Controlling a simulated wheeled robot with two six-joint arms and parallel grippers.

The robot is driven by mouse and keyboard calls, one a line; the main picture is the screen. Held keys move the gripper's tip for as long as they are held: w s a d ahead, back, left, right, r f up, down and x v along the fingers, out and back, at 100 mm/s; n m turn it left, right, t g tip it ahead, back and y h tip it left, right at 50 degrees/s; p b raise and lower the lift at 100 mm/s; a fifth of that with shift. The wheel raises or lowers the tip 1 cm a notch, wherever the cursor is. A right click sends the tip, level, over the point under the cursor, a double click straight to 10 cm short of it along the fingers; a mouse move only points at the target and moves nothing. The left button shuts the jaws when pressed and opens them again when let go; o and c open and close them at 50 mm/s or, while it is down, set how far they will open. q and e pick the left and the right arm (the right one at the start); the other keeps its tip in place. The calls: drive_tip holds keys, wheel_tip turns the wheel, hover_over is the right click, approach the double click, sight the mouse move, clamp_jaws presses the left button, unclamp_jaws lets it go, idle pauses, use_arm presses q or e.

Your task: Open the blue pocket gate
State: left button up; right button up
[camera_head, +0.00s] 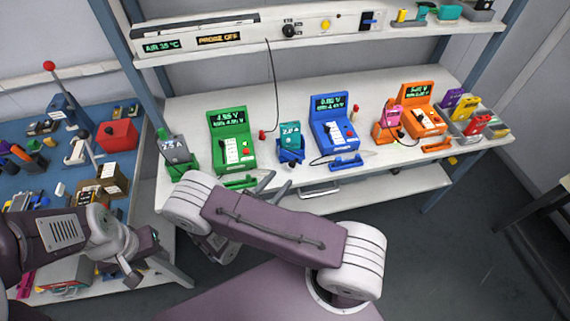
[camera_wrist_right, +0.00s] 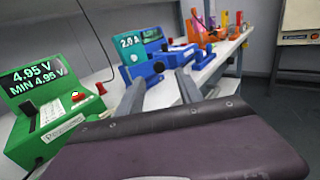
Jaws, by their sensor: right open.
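A blue tester (camera_head: 333,128) with a lit screen stands on the white bench. A small blue pocket (camera_head: 291,154) to its left holds a teal pouch cell (camera_head: 289,133) marked 2.0 A. A low blue piece (camera_head: 347,163) lies in front of the tester; I cannot tell which blue part is the gate or how it stands. My right gripper (camera_head: 262,184) is near the bench's front edge, left of the blue pocket. In the right wrist view its fingers (camera_wrist_right: 160,93) are apart and empty, pointing toward the blue parts. My left gripper (camera_head: 146,264) is at the lower left, away from the pocket; its jaws are unclear.
A green tester (camera_head: 232,137) stands left of the pocket, close to my right gripper. An orange tester (camera_head: 420,117) and bins of cells are farther right. A shelf (camera_head: 220,57) runs above, with a hanging black cable. A blue-topped side table (camera_head: 115,205) stands left.

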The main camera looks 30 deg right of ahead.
sight(291, 166)
drive_tip(key=x, duration=0.6)
drive_tip(key=shift+p, duration=0.3)
clamp_jaws()
idle(1.0)
